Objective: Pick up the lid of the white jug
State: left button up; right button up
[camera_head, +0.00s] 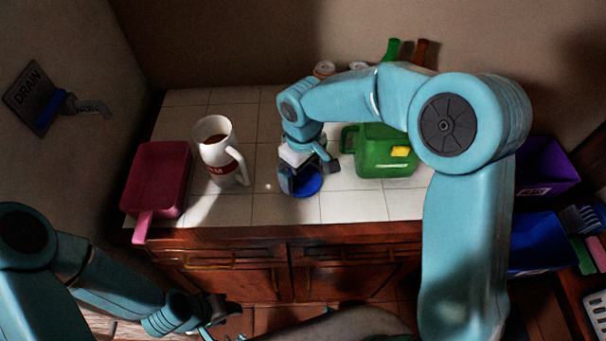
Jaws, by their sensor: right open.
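The white jug (214,160) stands upright on the tiled counter, left of the middle. Its top is uncovered, with something brown inside, and its handle points right. A round blue lid (312,186) lies flat on the counter to the right of the jug, near the front edge. My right gripper (303,180) is open, pointing down at the lid and covering part of it. I cannot tell whether its fingers touch the lid. My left gripper (222,311) is low in front of the cabinets, away from the counter; its jaw opening is unclear.
A green container (375,160) stands just right of my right gripper. A magenta pan (157,178) lies left of the jug, its handle over the front edge. Bottles (392,48) stand at the back. Purple (545,165) and blue (535,240) bins are at the right.

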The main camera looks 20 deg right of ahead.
jog(key=shift+f, duration=0.55)
jog(key=shift+s, duration=0.1)
jog(key=c, duration=0.7)
